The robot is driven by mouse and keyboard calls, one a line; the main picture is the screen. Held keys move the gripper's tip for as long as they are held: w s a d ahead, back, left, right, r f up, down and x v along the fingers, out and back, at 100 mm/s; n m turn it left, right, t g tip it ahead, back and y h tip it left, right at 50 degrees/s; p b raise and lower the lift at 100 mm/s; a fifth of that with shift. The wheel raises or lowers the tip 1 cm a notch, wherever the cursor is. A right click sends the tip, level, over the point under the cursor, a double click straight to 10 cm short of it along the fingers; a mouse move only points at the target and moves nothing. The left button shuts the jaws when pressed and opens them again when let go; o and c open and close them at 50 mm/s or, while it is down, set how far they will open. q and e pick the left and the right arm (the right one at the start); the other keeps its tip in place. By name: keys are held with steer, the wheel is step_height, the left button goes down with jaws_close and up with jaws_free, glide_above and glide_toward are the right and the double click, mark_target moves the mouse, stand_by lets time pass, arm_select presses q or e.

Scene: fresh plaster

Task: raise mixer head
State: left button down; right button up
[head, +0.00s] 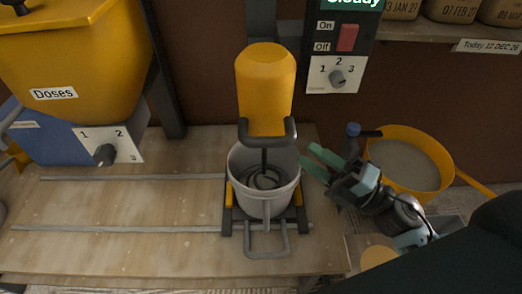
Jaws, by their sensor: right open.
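The yellow mixer head (265,85) stands upright above a pale bucket (238,165). Grey handles (289,128) stick out at its lower end. A dark whisk (264,178) reaches from it down into the bucket. The bucket sits on a dark sliding carriage (230,222) with a grey loop handle (267,243) in front. My right gripper (317,161) is just right of the bucket, below the right handle. Its green fingers are apart, with nothing visible between them. My left gripper is not in view.
Two rails (120,228) run along the wooden bench (120,205), clear to the left. A yellow hopper labelled "Doses" (75,55) stands at upper left. A control panel with a red switch (347,37) and dial is behind. A yellow pan (440,160) is right of my right gripper.

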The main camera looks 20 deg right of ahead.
mark_target(277, 138)
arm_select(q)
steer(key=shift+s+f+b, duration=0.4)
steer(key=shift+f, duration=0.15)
arm_select(e)
steer(key=n+g+y, duration=0.1)
steer(key=n, duration=0.1)
steer(key=a+r+n+g, duration=0.1)
steer(key=n+g, duration=0.1)
steer(key=n, duration=0.1)
steer(key=a+r+n+g+y, duration=0.1)
steer(key=n, duration=0.2)
steer(key=shift+s+r+g+y, duration=0.2)
steer(key=shift+g+y, duration=0.1)
steer(key=shift+a, duration=0.1)
steer(key=p+x, duration=0.2)
steer(key=x, duration=0.4)
steer(key=shift+w+r, duration=0.2)
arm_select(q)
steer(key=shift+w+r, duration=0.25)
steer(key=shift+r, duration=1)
arm_select(e)
steer(key=shift+w+a, duration=0.35)
steer(key=shift+a, duration=0.3)
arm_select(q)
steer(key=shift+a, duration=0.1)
arm_select(e)
steer(key=shift+c, duration=0.2)
